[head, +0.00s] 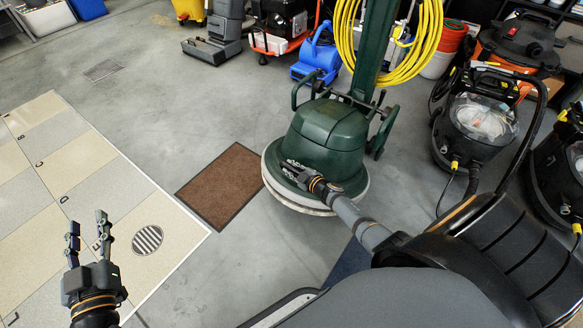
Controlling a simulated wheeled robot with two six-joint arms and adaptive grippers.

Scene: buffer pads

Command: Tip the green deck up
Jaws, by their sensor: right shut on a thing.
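The green deck (325,128) belongs to a floor buffer on the grey floor. It has a pale skirt around its base, and a pad edge (297,207) shows under its front. A green column (374,45) with a coiled yellow cable (432,38) rises behind it. My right gripper (291,170) reaches in from the lower right and is shut on the front of the green deck. The exact grip point is partly hidden by the fingers. I cannot tell whether the deck is tilted. My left gripper (88,228) is open and empty at the lower left, well apart from the deck.
A brown mat (220,186) lies just left of the buffer. A lettered tile panel (60,180) with a round drain grate (147,240) lies further left. A blue blower (318,52) stands behind, and a vacuum (478,125) stands right. Open floor lies at upper left.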

